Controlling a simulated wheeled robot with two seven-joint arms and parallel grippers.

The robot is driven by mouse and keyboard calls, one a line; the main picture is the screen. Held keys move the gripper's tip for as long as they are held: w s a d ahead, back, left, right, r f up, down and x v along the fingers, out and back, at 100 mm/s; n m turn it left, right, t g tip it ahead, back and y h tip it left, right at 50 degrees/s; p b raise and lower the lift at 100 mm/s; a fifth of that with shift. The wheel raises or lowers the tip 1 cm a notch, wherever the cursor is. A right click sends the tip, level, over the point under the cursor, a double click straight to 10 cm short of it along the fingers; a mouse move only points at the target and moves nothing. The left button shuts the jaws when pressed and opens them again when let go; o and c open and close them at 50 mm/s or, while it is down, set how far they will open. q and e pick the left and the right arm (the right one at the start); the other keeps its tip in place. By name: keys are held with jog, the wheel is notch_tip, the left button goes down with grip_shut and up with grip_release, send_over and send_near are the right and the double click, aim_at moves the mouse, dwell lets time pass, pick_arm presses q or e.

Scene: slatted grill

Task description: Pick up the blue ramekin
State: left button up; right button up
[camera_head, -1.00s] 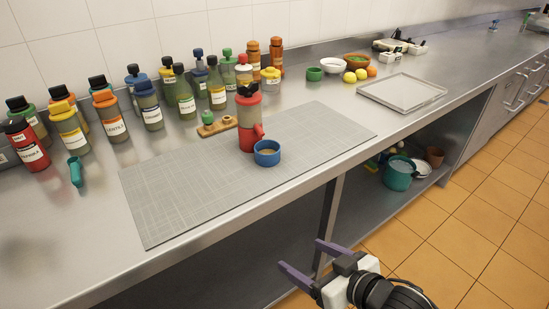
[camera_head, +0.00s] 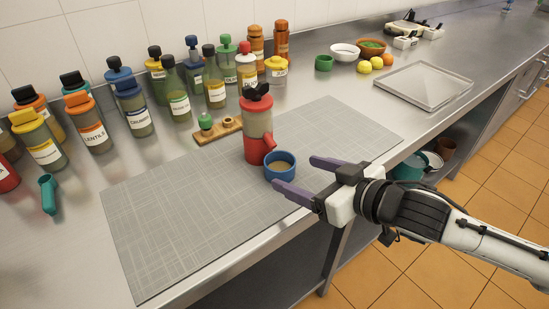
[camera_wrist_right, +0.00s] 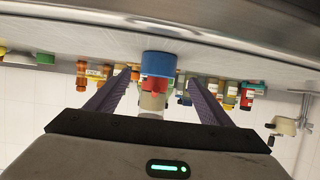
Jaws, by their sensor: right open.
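The blue ramekin (camera_head: 280,166) stands upright on the grey cutting mat (camera_head: 190,222), close beside a red blender-like container (camera_head: 257,132). My right gripper (camera_head: 302,177) is open, with its purple fingers pointing at the ramekin from the right; the near finger partly overlaps the ramekin's lower edge in the head view. In the right wrist view the ramekin (camera_wrist_right: 159,63) appears between and beyond the open fingers (camera_wrist_right: 160,84), with the red container behind it. I cannot tell whether a finger touches the ramekin. My left gripper is not in view.
Several labelled bottles (camera_head: 90,122) line the wall. A wooden board (camera_head: 218,130) with a green-topped piece lies behind the mat. A metal tray (camera_head: 424,86), bowls (camera_head: 345,52) and fruit stand at the right. The mat's left part is clear.

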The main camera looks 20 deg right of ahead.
aim_at(290, 169)
jog(key=shift+x, duration=1)
jog(key=shift+w+a+f, duration=0.25)
jog(key=shift+w+a, duration=0.15)
jog(key=shift+w, duration=0.1)
jog(key=x, duration=0.4)
jog(key=shift+w+d+f+p, duration=0.1)
jog(key=shift+w+d+p, duration=0.15)
jog(key=shift+p, duration=0.15)
jog(key=shift+w+a+f, duration=0.15)
jog(key=shift+w, duration=0.1)
jog(key=c, duration=1.1)
jog(key=shift+c, duration=1.1)
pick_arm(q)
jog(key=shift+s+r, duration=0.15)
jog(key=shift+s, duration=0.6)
